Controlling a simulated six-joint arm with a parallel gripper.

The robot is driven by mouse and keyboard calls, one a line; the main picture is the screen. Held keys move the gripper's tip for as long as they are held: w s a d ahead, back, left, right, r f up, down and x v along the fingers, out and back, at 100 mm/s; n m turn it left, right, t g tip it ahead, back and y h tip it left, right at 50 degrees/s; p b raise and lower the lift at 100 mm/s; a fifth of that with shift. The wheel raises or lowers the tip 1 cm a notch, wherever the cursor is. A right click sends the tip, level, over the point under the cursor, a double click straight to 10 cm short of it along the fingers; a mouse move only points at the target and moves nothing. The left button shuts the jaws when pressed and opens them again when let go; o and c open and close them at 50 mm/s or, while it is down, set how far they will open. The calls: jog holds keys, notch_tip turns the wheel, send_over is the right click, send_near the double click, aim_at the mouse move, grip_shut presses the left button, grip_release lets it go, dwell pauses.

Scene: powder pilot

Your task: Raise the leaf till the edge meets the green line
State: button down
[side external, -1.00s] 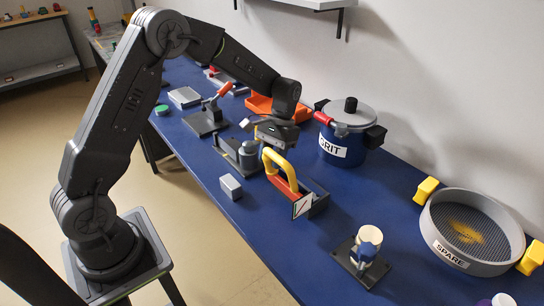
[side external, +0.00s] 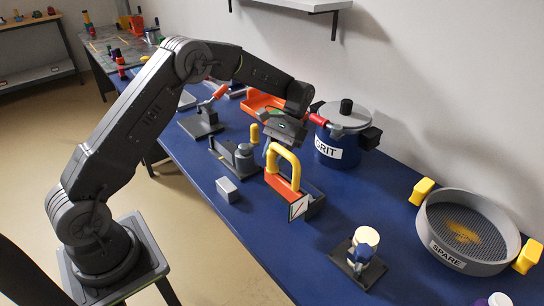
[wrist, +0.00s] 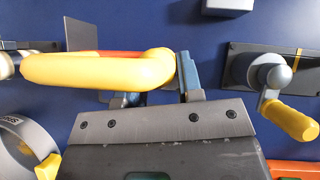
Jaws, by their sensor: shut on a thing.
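The leaf (side external: 281,187) is an orange panel with a yellow loop handle (side external: 289,157), on a dark base near the middle of the bench. A white plate (side external: 299,207) with a dark line stands at its near end. My gripper (side external: 271,148) is at the top of the handle and shut on it. In the wrist view the yellow handle (wrist: 95,71) runs across to my gripper's fingers (wrist: 160,85), one of them partly hidden behind it. Only a thin orange strip of the leaf (wrist: 110,53) shows there. I cannot make out a green line in either view.
A grey fixture with a yellow-handled crank (side external: 254,133) stands close beyond my gripper. A blue GRIT pot (side external: 333,157) is at right behind. A small grey block (side external: 227,190) lies left of the leaf.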

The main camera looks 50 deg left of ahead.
dwell(0.3)
jog(key=c, duration=0.8)
grip_release()
jog(key=shift+v, duration=3.8)
